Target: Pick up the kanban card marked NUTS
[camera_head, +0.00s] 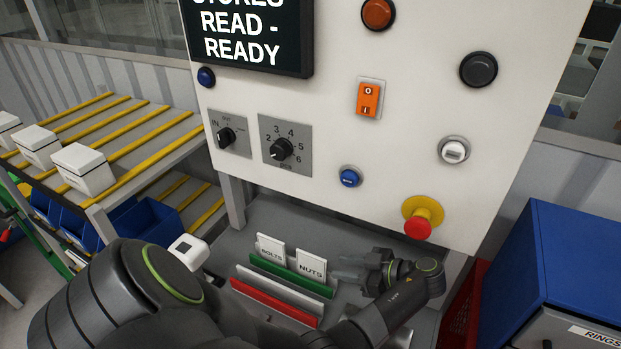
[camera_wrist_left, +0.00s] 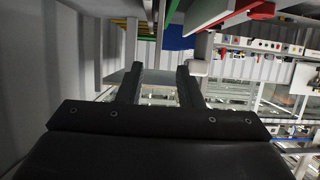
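The white NUTS card (camera_head: 312,268) stands upright behind a green strip (camera_head: 290,274) on the grey ledge below the panel. The white BOLTS card (camera_head: 271,249) stands to its left in the same row. My left gripper (camera_head: 345,268) is just right of the NUTS card in the head view, its fingers pointing left. In the left wrist view the gripper (camera_wrist_left: 157,76) has its two fingers apart, with nothing held between them. I cannot pick out the NUTS card in the wrist view. My right gripper is not in view.
A white strip (camera_head: 284,282) and a red strip (camera_head: 272,303) lie in front of the cards. The control panel (camera_head: 320,130) rises behind, with a red emergency button (camera_head: 418,228) low on it. A blue cabinet (camera_head: 570,260) stands right. A rack with white boxes (camera_head: 84,168) stands left.

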